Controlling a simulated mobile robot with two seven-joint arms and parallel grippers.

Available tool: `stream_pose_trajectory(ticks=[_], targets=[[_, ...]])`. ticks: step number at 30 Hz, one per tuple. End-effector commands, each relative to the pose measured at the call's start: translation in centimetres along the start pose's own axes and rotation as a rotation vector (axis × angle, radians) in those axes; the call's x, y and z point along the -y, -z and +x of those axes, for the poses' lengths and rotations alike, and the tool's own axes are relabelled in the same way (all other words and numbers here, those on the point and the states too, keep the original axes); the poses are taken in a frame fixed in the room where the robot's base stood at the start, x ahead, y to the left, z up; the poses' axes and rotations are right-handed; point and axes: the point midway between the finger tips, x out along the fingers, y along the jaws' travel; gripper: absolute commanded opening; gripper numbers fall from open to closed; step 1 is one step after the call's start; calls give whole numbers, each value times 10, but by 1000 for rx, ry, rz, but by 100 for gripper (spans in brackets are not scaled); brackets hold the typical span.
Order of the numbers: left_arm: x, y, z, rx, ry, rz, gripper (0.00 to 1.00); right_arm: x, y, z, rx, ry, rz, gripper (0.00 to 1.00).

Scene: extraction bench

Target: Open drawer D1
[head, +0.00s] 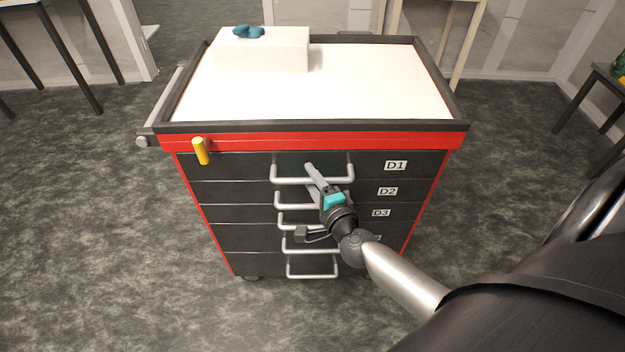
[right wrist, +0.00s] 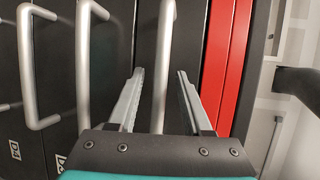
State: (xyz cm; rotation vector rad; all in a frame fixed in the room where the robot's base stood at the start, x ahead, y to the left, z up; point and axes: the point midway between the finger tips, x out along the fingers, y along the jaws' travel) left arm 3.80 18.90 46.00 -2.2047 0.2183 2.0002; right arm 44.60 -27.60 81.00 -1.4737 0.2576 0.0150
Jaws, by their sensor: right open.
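Drawer D1 (head: 395,165) is the top drawer of a black and red cabinet, and its front is flush with the drawers below. Its silver bar handle (head: 342,180) also shows in the right wrist view (right wrist: 165,45). My right gripper (head: 309,175) is open at this handle. In the right wrist view its two fingers (right wrist: 158,92) stand one on each side of the bar, with gaps visible on both sides. My right gripper and forearm hide parts of the lower handles and a lower label. My left gripper is not in view.
Below are drawers D2 (head: 387,191) and D3 (head: 381,213) with similar protruding handles. A yellow piece (head: 201,151) hangs at the cabinet's upper left front. A white box (head: 262,50) with a teal object (head: 249,31) stands on the white top. The floor around is clear.

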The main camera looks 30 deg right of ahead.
Motion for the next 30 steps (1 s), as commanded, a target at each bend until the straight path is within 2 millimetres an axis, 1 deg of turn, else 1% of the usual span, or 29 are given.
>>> stream_pose_trajectory(ticks=[2,3,15,16,30], targets=[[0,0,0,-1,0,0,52,0,0,0,0,0,0,50],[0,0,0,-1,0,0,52,0,0,0,0,0,0,47],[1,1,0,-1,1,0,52,0,0,0,0,0,0,2],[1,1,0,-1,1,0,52,0,0,0,0,0,0,0],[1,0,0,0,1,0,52,0,0,0,0,0,0,0]])
